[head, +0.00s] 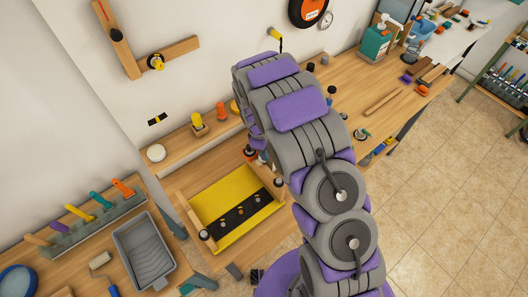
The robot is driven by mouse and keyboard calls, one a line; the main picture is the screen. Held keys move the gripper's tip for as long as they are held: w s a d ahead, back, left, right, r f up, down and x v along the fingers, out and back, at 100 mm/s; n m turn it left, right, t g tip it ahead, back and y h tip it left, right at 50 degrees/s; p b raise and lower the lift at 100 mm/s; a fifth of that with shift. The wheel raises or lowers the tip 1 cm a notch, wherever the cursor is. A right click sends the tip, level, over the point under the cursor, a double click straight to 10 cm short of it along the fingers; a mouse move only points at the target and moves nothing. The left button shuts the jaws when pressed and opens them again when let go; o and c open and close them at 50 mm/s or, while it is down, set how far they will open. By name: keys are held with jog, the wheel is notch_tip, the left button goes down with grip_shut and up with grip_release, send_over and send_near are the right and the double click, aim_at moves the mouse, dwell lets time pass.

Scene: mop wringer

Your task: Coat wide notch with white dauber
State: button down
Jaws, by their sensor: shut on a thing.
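My grey and purple arm rises from the bottom right and folds over, its far end passing down behind its own thick links. My gripper is hidden there, and so is anything in it. I cannot make out a white dauber. A yellow tray (221,200) in a wooden frame stands left of the arm. A black strip (228,221) with several small tan spots lies across it. I cannot tell which spot or edge is the wide notch. A small red-topped thing (250,151) shows beside the arm at the tray's back edge, partly hidden.
A rack (95,222) of coloured handles and a grey paint tray (145,250) are on the left bench. A white round thing (155,152), a yellow piece (197,121) and an orange piece (221,111) stand on the back ledge. The tiled floor (440,210) at right is clear.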

jog(key=shift+r, duration=0.15)
jog(key=shift+a+r, duration=0.1)
jog(key=shift+r, duration=0.5)
jog(key=shift+r+p, duration=0.75)
jog(key=shift+r, duration=2.1)
